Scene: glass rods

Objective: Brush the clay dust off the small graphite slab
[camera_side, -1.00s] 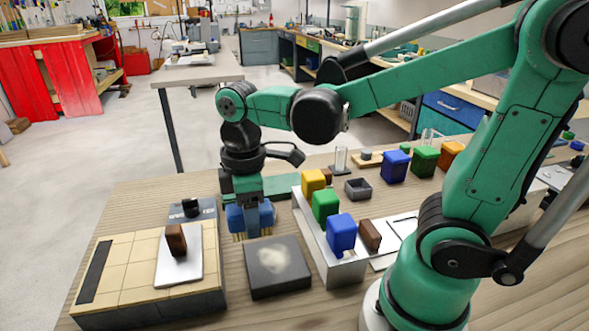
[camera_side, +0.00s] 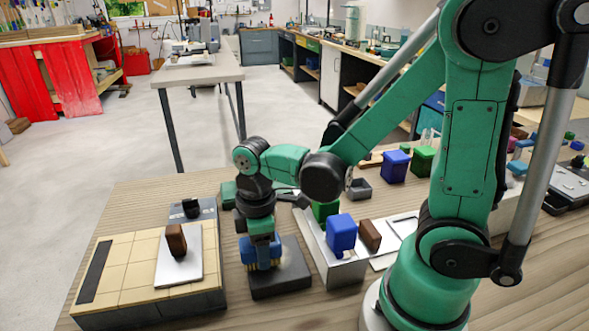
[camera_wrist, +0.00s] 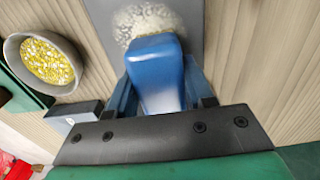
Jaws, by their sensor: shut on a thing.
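My gripper (camera_side: 260,238) is shut on the blue handle of a brush (camera_side: 268,253). The handle fills the middle of the wrist view (camera_wrist: 156,70). The brush's yellowish bristles point down at the left part of the dark graphite slab (camera_side: 284,284), which lies flat on the wooden table. I cannot tell whether the bristles touch it. In the wrist view a pale, speckled patch of clay dust (camera_wrist: 146,17) shows on the grey slab (camera_wrist: 193,22) just beyond the handle. The side view hides most of this patch behind the brush and gripper.
Left of the slab is a tan tiled block (camera_side: 125,270) bearing a white plate (camera_side: 184,272) with a brown block (camera_side: 176,240). Right of it, a pale rack (camera_side: 340,272) holds coloured blocks. The wrist view shows a grey bowl of yellow granules (camera_wrist: 46,62).

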